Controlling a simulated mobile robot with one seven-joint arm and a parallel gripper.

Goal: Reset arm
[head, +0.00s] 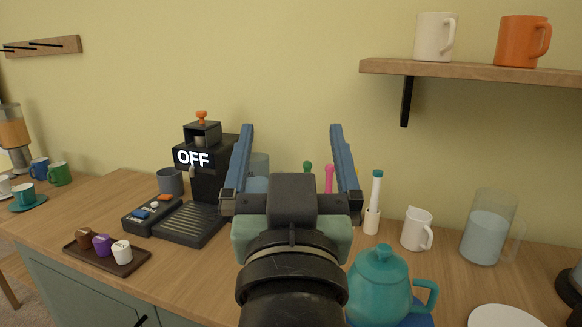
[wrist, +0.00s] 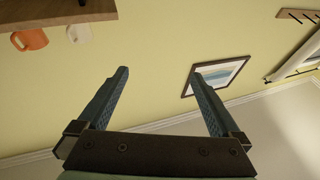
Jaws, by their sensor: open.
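My gripper (head: 291,165) is raised above the counter in the middle of the head view, with its two blue fingers spread wide apart and nothing between them. In the wrist view my gripper (wrist: 158,100) is also open and empty. That view looks past the fingers at the yellow wall, a framed picture (wrist: 218,76) and the shelf corner (wrist: 60,12). My arm and gripper hide part of the counter and some of the things behind them.
A coffee machine (head: 209,178) marked OFF stands left of my gripper, with a pod tray (head: 128,262) in front. A teal teapot (head: 380,283) is close at right, by a creamer (head: 416,230) and a water pitcher (head: 486,232). A wall shelf (head: 470,70) holds two mugs.

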